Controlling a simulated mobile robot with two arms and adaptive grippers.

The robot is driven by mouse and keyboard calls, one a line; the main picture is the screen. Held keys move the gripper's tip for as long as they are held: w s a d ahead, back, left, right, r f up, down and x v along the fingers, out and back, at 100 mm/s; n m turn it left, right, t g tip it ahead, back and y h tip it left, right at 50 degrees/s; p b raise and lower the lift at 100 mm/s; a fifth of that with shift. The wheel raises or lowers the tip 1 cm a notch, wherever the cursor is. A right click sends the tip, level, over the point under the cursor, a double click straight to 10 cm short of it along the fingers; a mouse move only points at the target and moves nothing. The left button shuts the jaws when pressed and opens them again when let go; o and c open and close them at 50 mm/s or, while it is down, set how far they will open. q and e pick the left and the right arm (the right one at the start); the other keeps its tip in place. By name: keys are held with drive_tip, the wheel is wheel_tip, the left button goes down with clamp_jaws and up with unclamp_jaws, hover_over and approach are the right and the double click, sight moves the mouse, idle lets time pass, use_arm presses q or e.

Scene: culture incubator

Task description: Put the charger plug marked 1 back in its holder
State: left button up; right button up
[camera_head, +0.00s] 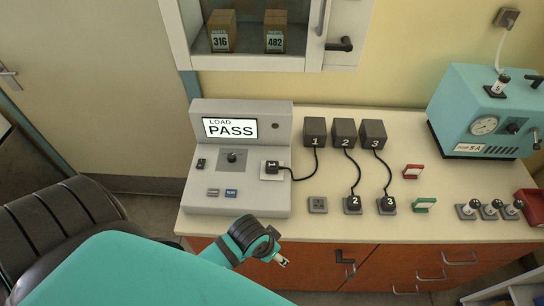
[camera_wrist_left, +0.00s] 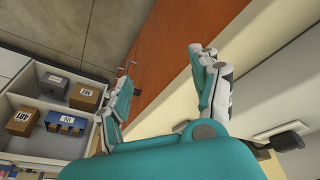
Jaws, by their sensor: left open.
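The charger plug marked 1 (camera_head: 272,167) is dark and sits in the pale socket plate on the grey tester (camera_head: 240,205). Its black cord runs to the charger block marked 1 (camera_head: 315,132). A grey holder (camera_head: 318,205) with nothing in it is on the counter, left of plug 2 (camera_head: 353,204) and plug 3 (camera_head: 387,205), which sit in similar holders. My left gripper (camera_head: 283,262) is in front of the counter's front edge, below and apart from the plug. In the left wrist view its fingers (camera_wrist_left: 165,85) are apart with nothing between them. My right gripper is not in view.
The tester screen (camera_head: 230,128) reads LOAD PASS. Red (camera_head: 413,171) and green (camera_head: 424,205) stands are right of the plugs. A teal machine (camera_head: 485,110) stands at the back right. In the left wrist view, an open compartment unit (camera_wrist_left: 45,100) holds several boxes.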

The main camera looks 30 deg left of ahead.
use_arm(q)
drive_tip(key=shift+n+g+h, duration=0.4)
drive_tip(key=shift+n+g, duration=0.1)
drive_tip(key=shift+g, duration=0.2)
drive_tip(key=w+r, duration=0.1)
drive_tip(key=w, duration=0.2)
drive_tip(key=w+d+r, duration=0.1)
drive_tip(key=w+r, duration=0.1)
drive_tip(key=w, duration=0.2)
drive_tip(key=w+r+p, duration=0.1)
drive_tip(key=w+r, duration=0.1)
drive_tip(key=w, duration=0.1)
drive_tip(key=shift+w+d, duration=0.35)
drive_tip(key=shift+d, duration=0.05)
drive_tip(key=w+a+r+n, duration=0.2)
drive_tip(key=w+a, duration=0.1)
drive_tip(key=a, duration=0.2)
drive_tip(key=w+a+r+n+g+y, duration=0.1)
drive_tip(key=w+a+r+n, duration=0.1)
drive_tip(key=a, duration=0.4)
drive_tip(key=w+a+r+n+y+p, duration=0.1)
drive_tip(key=w+a+r+n, duration=0.2)
drive_tip(key=w+a+r, duration=0.1)
drive_tip(key=shift+w+a+r+g, duration=0.25)
drive_tip(key=shift+w+a+g, duration=0.15)
drive_tip(key=shift+w+a, duration=0.4)
drive_tip(key=shift+r, duration=0.1)
